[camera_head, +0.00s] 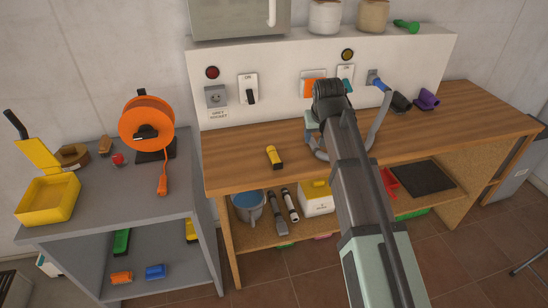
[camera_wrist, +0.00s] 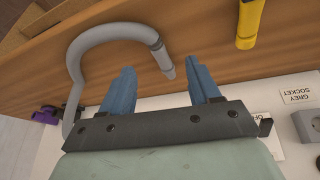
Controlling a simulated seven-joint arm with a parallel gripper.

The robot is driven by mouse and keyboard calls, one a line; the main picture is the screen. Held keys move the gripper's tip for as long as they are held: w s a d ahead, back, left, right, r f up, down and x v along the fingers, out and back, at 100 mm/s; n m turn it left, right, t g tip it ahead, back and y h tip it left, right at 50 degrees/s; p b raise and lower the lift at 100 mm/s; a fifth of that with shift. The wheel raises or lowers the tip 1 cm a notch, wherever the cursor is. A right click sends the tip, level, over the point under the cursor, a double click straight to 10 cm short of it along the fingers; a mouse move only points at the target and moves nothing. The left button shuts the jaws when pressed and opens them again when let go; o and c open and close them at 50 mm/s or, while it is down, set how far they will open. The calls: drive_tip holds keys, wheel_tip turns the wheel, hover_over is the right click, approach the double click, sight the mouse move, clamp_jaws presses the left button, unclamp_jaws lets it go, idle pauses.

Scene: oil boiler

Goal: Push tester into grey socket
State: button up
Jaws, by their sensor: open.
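The grey socket (camera_head: 215,96) is on the white panel at the left, above a label reading GREY SOCKET; its edge also shows at the right of the wrist view (camera_wrist: 308,122). A yellow and black handheld item (camera_head: 274,156), which looks like the tester, lies on the wooden bench below and right of the socket. It shows at the top right of the wrist view (camera_wrist: 249,22), outside my fingers. My gripper (camera_wrist: 161,82) is open and empty, with blue fingers apart. It is right of the yellow item; my arm largely hides it in the head view.
A curved grey hose (camera_wrist: 85,62) ends close to the gap between my fingers. A black-handled switch (camera_head: 249,92) is right of the socket. An orange cable reel (camera_head: 147,125) stands on the grey side table. The wooden bench (camera_head: 235,172) is clear around the yellow item.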

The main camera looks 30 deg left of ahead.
sight(274, 155)
drive_tip(key=s+a+r+n+g+y, duration=0.1)
drive_tip(key=s+a+r+n, duration=0.25)
drive_tip(key=s+a, duration=0.5)
drive_tip(key=shift+m, duration=0.45)
drive_tip(key=shift+s+x, duration=0.15)
drive_tip(key=shift+x, duration=2.05)
drive_tip(key=shift+s+x, duration=0.15)
drive_tip(key=shift+x, duration=2.1)
drive_tip(key=shift+s+x, duration=0.15)
drive_tip(key=shift+x, duration=2.05)
drive_tip(key=shift+f, duration=0.15)
drive_tip(key=shift+c, duration=0.3)
clamp_jaws()
wheel_tip(274, 155, up, 10)
drive_tip(key=shift+a, duration=0.15)
